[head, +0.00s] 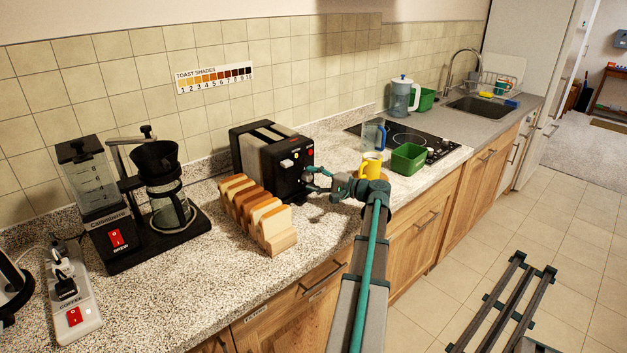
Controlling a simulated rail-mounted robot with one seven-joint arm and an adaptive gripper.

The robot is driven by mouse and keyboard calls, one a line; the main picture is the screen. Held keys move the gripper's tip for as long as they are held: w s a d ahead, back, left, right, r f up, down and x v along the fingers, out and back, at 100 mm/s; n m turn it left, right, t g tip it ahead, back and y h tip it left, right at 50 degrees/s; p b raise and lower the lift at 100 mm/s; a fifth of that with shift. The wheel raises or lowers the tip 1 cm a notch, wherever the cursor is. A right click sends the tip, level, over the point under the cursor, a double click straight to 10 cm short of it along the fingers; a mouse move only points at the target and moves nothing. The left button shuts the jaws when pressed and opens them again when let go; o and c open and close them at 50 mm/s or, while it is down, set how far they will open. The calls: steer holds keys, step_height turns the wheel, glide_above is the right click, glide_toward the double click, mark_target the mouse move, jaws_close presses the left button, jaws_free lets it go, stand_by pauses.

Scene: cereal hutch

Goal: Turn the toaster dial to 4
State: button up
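The black toaster (284,180) stands on the speckled counter against the tiled wall. Its slots are on top, and small coloured lights or buttons show on its right-hand face. My gripper (309,179) is at the lower part of that face, where a small greyish round form, perhaps the dial, shows between its fingers. The fingers look spread around it, but I cannot tell whether they touch it. The dial's marks and setting are too small and covered to read. A toast shades chart (214,77), numbered 1 to 10, hangs on the wall.
A wooden rack of bread slices (258,215) stands close in front of the toaster. A coffee maker (162,200) is to the left. A yellow mug (370,167), green tub (408,159) and blue clear jug (374,135) stand right of my gripper. The counter front edge is near my arm.

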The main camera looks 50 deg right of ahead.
steer(key=s, duration=0.4)
steer(key=s+d, duration=0.1)
steer(key=s, duration=0.3)
steer(key=s+d, duration=0.1)
steer(key=s, duration=0.2)
steer(key=shift+s+d, duration=0.15)
steer(key=shift+s, duration=0.25)
